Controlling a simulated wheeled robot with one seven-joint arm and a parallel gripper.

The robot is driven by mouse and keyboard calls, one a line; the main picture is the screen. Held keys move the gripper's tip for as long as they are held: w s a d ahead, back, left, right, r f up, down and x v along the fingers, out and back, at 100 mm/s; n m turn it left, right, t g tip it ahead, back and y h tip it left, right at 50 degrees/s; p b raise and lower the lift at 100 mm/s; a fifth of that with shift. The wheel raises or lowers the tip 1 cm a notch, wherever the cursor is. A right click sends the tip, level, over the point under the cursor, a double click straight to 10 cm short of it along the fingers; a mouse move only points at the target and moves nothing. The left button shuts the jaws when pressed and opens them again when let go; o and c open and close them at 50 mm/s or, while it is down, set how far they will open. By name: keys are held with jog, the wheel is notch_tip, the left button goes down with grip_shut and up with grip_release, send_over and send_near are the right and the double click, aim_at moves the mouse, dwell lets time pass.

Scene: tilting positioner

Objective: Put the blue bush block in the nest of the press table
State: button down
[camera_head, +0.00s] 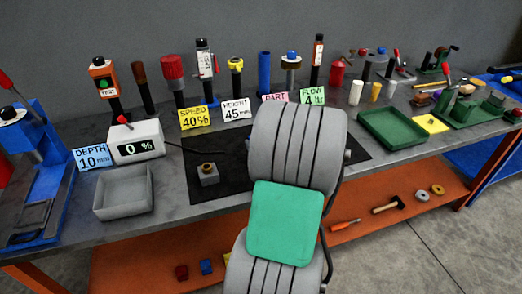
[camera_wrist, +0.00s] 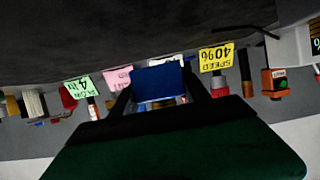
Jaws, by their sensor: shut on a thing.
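In the wrist view, my gripper (camera_wrist: 158,98) is shut on the blue bush block (camera_wrist: 157,84), which shows as a blue face between the two dark fingers. In the head view my own arm hides the gripper and the block. A blue press with a red lever (camera_head: 30,165) stands at the far left of the bench, on a blue base. I cannot make out a nest on it. A grey block with a brass ring on top (camera_head: 208,174) sits on the black mat (camera_head: 232,190), left of my arm.
A grey open tray (camera_head: 122,206) and a white display box reading 0 % (camera_head: 137,142) stand left of the mat. Tools and label cards line the back. A green tray (camera_head: 391,145) is at right. Small red and blue blocks (camera_head: 206,267) lie on the orange lower shelf.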

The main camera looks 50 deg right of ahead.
jog(key=shift+w+d+f, duration=0.25)
jog(key=shift+d+f, duration=0.4)
jog(key=shift+d, duration=0.05)
jog(key=shift+d+f+p, duration=0.15)
jog(key=shift+f+p, duration=0.15)
jog(key=shift+f, duration=1.4)
jog(key=shift+f, duration=0.15)
jog(key=c, duration=0.9)
grip_release()
jog(key=shift+f, duration=0.1)
jog(key=o, duration=0.4)
